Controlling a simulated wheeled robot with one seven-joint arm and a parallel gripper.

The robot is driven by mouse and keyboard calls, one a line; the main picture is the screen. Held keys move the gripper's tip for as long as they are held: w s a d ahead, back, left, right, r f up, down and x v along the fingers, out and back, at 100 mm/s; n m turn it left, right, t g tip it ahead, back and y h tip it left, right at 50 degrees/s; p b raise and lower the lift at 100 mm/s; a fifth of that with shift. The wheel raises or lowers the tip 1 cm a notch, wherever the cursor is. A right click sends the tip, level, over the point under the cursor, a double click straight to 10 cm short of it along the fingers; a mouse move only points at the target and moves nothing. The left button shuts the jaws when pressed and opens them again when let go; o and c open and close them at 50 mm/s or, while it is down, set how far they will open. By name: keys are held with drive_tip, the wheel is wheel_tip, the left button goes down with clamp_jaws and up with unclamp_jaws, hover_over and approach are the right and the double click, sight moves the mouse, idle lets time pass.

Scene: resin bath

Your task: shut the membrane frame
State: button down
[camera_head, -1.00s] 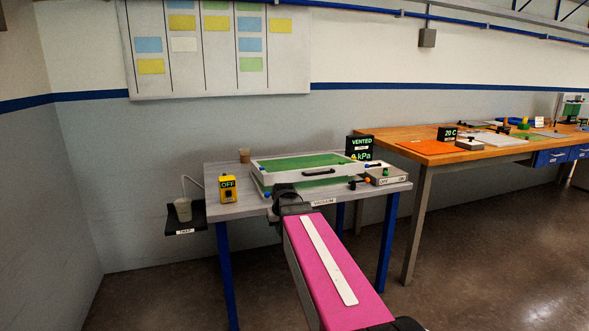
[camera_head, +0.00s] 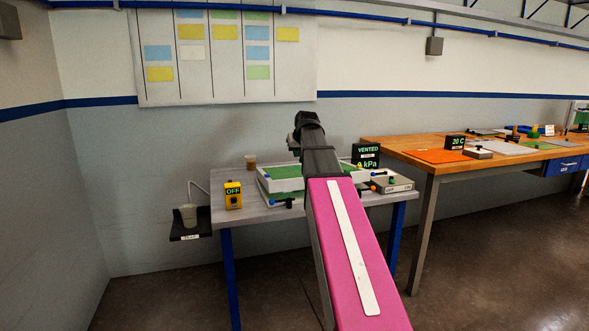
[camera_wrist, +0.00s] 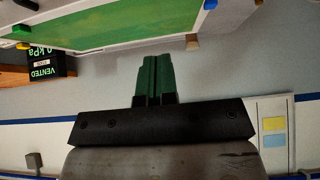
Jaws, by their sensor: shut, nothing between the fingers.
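The membrane frame (camera_head: 284,171) is a white-rimmed frame with a green sheet, over a second green-filled layer on the grey table at centre. My arm covers its right part and front handle, so I cannot tell whether it lies fully down. In the wrist view, a white rim with a green face (camera_wrist: 115,25) crosses the top of the picture. My gripper (camera_wrist: 158,60) is shut and empty, its green fingers pointing towards that rim with a gap visible in the picture. In the head view my wrist is raised over the frame and the fingers are hidden.
A yellow box reading OFF (camera_head: 233,196) stands left on the table, with a small brown cup (camera_head: 251,161) behind. A VENTED kPa display (camera_head: 368,155) and a grey box with knobs (camera_head: 391,181) stand right. A wooden bench (camera_head: 420,158) stands further right.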

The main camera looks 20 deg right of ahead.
hover_over(293, 189)
drive_tip(key=f, duration=0.7)
drive_tip(key=shift+w+f, duration=0.2)
drive_tip(key=shift+f, duration=0.2)
drive_tip(key=shift+s+f, duration=0.15)
drive_tip(key=shift+f, duration=0.45)
drive_tip(key=shift+s+f, duration=0.15)
drive_tip(key=shift+f, duration=1.2)
drive_tip(key=shift+s, duration=0.1)
drive_tip(key=shift+s+f, duration=0.25)
drive_tip(key=shift+f, duration=1)
drive_tip(key=shift+s+f, duration=0.25)
drive_tip(key=shift+f, duration=1)
